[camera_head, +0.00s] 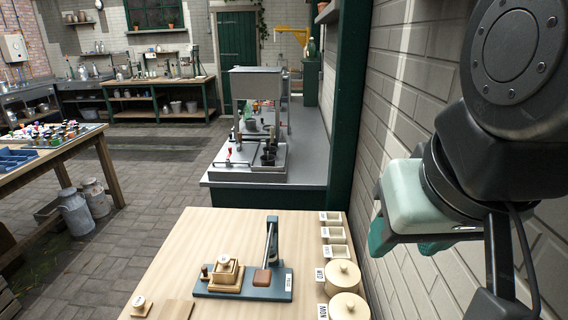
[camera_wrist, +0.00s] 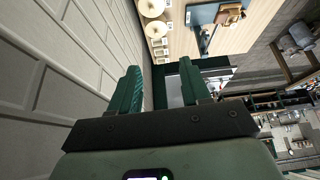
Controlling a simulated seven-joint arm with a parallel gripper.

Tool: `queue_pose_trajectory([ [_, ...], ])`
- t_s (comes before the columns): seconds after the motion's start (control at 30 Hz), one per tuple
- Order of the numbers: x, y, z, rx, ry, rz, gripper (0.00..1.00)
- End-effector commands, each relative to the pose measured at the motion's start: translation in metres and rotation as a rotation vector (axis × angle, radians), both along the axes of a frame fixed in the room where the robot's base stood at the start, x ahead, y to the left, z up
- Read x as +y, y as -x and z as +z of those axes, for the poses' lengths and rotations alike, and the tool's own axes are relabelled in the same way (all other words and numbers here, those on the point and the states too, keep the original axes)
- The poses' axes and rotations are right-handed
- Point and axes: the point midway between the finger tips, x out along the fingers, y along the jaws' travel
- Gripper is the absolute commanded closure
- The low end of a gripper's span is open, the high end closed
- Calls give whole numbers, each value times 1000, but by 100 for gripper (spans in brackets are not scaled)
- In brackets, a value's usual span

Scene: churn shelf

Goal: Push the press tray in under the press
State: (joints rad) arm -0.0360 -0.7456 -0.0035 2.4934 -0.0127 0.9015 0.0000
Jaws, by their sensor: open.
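The press (camera_head: 272,245) stands on a dark blue-green base on the light wooden table. A reddish-brown block (camera_head: 262,278) sits by the foot of its upright. The press tray (camera_head: 222,287) appears to be the wooden piece on the base, left of the upright, carrying a small square wooden mould with a round knob (camera_head: 225,262). A dark knob (camera_head: 205,271) stands at its left. My gripper (camera_head: 408,244) is open and empty, high at the right by the brick wall, well apart from the press. In the wrist view, its teal fingers (camera_wrist: 160,78) are spread, with the press (camera_wrist: 205,14) beyond them.
Two round lidded wooden pots (camera_head: 343,276) and small square boxes (camera_head: 333,235) line the table's right edge. A small knobbed wooden piece (camera_head: 140,305) and a board (camera_head: 177,310) lie front left. A grey counter (camera_head: 307,150) stands behind. The table's back left is clear.

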Motion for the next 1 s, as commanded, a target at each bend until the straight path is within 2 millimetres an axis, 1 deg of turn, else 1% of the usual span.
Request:
queue_pose_trajectory([
  [0.03, 1, -3, 1, 3, -4, -2, 61],
  [0.1, 3, -11, 4, 17, -19, -13, 71],
  [0.17, 8, -24, 9, 34, -41, -33, 71],
  [0.27, 20, -57, 16, 77, -86, -85, 71],
  [0.3, 26, -73, 17, 98, -104, -114, 71],
  [0.37, 38, -98, 18, 126, -127, -158, 71],
  [0.4, 47, -114, 17, 145, -140, -188, 71],
  [0.47, 61, -137, 13, 171, -155, -235, 71],
  [0.5, 72, -153, 10, 187, -162, -265, 71],
  [0.57, 89, -176, 2, 209, -169, -315, 71],
  [0.6, 102, -190, -6, 223, -170, -346, 71],
  [0.67, 122, -211, -18, 238, -167, -394, 71],
  [0.7, 136, -224, -28, 247, -165, -426, 71],
  [0.77, 159, -241, -44, 256, -158, -472, 71],
  [0.8, 175, -252, -56, 260, -151, -504, 71],
  [0.87, 200, -265, -76, 262, -139, -548, 71],
  [0.9, 216, -273, -91, 259, -131, -578, 71],
  [0.97, 242, -283, -114, 252, -117, -617, 71],
  [1.0, 259, -287, -131, 244, -106, -643, 71],
])
